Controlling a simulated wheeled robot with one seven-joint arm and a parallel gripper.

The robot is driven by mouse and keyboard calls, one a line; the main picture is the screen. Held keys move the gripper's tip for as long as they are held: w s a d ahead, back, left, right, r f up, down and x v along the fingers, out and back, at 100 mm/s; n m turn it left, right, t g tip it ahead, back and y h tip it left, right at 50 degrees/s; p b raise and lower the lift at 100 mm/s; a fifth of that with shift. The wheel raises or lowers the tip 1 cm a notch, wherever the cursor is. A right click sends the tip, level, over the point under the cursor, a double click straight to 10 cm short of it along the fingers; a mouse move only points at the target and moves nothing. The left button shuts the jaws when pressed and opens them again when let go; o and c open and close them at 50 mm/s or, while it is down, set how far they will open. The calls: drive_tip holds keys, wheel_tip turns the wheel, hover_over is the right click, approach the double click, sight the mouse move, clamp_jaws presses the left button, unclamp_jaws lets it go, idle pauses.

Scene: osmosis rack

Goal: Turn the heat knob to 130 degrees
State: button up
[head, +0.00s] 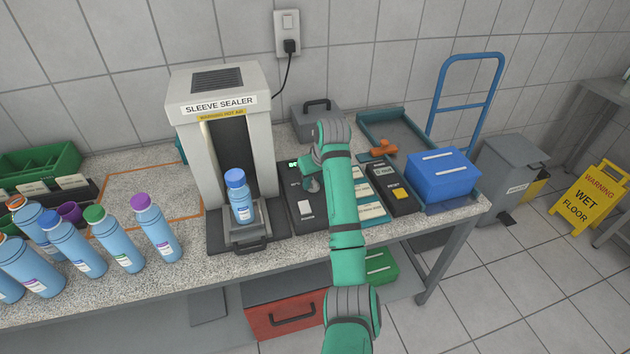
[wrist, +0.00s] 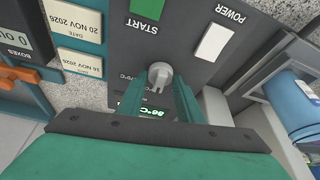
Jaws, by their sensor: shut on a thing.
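The heat knob (wrist: 160,76) is a small grey knob on the dark control panel (head: 296,213) beside the sleeve sealer (head: 222,92). My gripper (wrist: 161,84) is shut on the knob, with one green finger on each side of it in the wrist view. In the head view my gripper (head: 312,182) is over the panel and partly hidden by my arm. A green-lit display (wrist: 152,112) by the knob seems to read 86°C, partly covered by my gripper. In the head view the display (head: 293,165) is too small to read.
The panel has a white power switch (wrist: 213,42) and a green start button (wrist: 148,8). A blue-capped bottle (head: 239,196) stands in the sealer's front. Several bottles stand at the left. A box counter (head: 396,194) and a blue box (head: 442,174) are at the right.

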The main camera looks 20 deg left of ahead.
drive_tip(key=shift+s+m, duration=0.1)
drive_tip(key=shift+m, duration=0.7)
drive_tip(key=shift+a+h, duration=0.1)
drive_tip(key=shift+h, duration=0.2)
drive_tip(key=shift+t, duration=0.3)
drive_tip(key=o, duration=1)
drive_tip(key=shift+o, duration=0.2)
drive_tip(key=v, duration=1.1)
drive_tip(key=shift+w+f, duration=0.1)
drive_tip(key=shift+w, duration=0.15)
